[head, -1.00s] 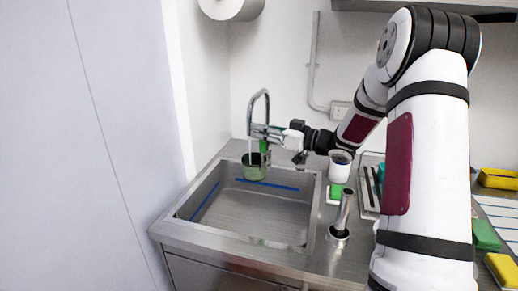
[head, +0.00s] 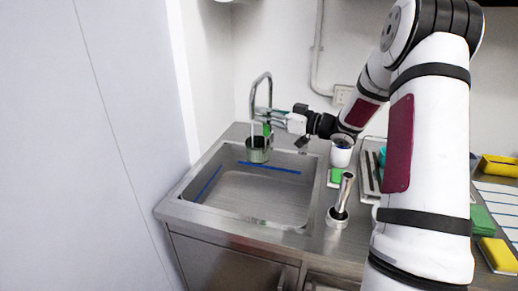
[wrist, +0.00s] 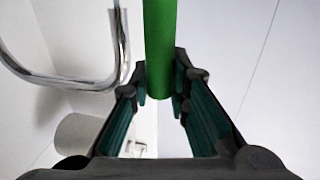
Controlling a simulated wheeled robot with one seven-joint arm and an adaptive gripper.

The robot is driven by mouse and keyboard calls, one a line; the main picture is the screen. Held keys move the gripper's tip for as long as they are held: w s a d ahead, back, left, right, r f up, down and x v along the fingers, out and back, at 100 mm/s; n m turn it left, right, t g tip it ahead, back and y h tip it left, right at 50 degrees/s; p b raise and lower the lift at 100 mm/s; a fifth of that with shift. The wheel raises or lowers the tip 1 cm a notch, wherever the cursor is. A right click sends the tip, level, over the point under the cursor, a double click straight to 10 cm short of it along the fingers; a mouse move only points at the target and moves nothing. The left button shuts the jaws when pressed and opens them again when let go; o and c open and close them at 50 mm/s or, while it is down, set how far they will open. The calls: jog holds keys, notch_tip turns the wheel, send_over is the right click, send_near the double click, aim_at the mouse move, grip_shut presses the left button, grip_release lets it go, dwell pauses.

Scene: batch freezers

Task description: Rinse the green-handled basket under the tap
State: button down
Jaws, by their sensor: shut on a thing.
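The basket (head: 258,152) is a small, dark grey-green cup shape, hanging upright over the back left of the sink (head: 250,205). Its green handle (head: 267,130) rises from it; in the wrist view the handle (wrist: 160,45) is a thick green bar between the fingers. My gripper (head: 270,117) is shut on the handle; its fingers also show in the wrist view (wrist: 160,98). The curved metal tap (head: 262,76) arches above the basket. A pale line, apparently water, runs from its spout into the basket. The inside of the basket is hidden.
A white cup (head: 341,153) and a metal tamper-like tool (head: 341,205) stand right of the sink, with a green block (head: 334,177) between them. Yellow and green sponges (head: 497,254) lie far right. A wall bounds the left. The sink floor is mostly clear.

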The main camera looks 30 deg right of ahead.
jog(key=shift+a, duration=0.15)
dwell(0.3)
jog(key=shift+s+d+p, duration=0.1)
jog(key=shift+d+p, duration=0.25)
jog(key=shift+d, duration=0.2)
jog(key=s+a+p, duration=0.1)
jog(key=s+p, duration=0.5)
jog(key=s, duration=0.2)
dwell(0.4)
jog(key=shift+a, duration=0.1)
dwell(1.1)
